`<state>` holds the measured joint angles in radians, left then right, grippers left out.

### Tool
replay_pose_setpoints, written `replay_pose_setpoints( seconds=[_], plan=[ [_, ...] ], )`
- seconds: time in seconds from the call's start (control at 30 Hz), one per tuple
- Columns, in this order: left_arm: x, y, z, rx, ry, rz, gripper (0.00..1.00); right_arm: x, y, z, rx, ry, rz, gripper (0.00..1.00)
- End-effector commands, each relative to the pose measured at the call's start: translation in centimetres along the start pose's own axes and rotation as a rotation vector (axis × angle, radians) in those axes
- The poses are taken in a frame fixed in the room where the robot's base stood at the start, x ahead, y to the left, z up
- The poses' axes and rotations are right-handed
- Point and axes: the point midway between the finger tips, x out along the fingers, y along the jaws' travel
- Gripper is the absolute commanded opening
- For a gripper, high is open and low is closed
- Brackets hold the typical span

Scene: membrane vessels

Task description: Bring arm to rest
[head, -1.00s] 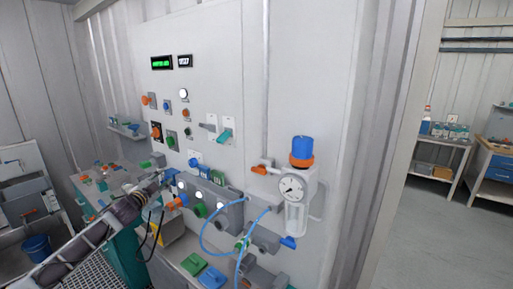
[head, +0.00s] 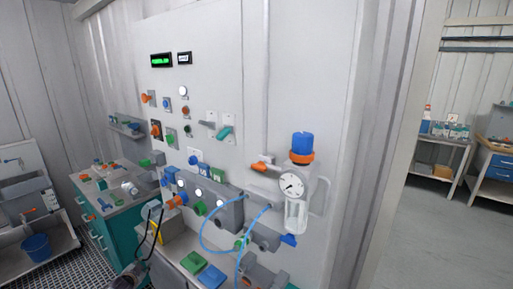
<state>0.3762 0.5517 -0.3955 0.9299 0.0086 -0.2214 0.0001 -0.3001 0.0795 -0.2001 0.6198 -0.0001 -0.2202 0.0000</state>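My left gripper (head: 138,270) is low at the bottom edge of the head view, left of centre, in front of the teal bench. Only a small dark part of it and the wrist shows, and the rest is cut off by the frame edge. I cannot make out its fingertips or anything held in them. It appears apart from the wall panel (head: 225,90) and its controls. My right gripper is not in view.
A manifold block (head: 228,212) with blue tubes juts from the panel. A gauge (head: 291,186) and blue-topped filter (head: 302,143) are right of it. Floor at right (head: 430,240) is clear.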

Motion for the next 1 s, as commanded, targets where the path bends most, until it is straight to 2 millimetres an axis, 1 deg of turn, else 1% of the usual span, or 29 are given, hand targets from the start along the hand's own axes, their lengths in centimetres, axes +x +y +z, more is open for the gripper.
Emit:
replay_pose_setpoints(
  seconds=[0.03, 0.1, 0.27, 0.4, 0.47, 0.6, 0.77, 0.9, 0.97, 1.0],
  plan=[
    [0.0, 1.7, 2.1, -0.012, -0.029, 0.016, 0.33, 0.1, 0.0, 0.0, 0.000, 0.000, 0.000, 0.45],
    [0.0, 3.7, 4.6, -0.028, -0.065, 0.033, 0.33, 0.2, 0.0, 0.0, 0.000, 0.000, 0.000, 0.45],
    [-0.8, 8.4, 10.3, -0.061, -0.147, 0.076, 0.33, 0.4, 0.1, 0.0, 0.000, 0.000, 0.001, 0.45],
    [-1.9, 12.8, 14.9, -0.089, -0.215, 0.115, 0.33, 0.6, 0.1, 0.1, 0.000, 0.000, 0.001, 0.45],
    [-2.6, 14.7, 16.9, -0.101, -0.245, 0.132, 0.33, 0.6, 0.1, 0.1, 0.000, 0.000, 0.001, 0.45],
    [-4.4, 19.2, 21.1, -0.127, -0.310, 0.172, 0.33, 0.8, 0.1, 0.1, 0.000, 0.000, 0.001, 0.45],
    [-7.1, 24.5, 25.6, -0.158, -0.382, 0.219, 0.33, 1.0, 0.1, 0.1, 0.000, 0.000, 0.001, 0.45],
    [-9.8, 29.2, 29.1, -0.185, -0.441, 0.262, 0.33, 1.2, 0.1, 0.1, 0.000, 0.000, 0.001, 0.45],
    [-11.2, 31.1, 30.6, -0.196, -0.467, 0.280, 0.33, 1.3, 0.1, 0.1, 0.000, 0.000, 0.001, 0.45],
    [-12.1, 32.5, 31.4, -0.203, -0.482, 0.293, 0.33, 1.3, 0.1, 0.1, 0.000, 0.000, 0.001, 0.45]
  ],
)
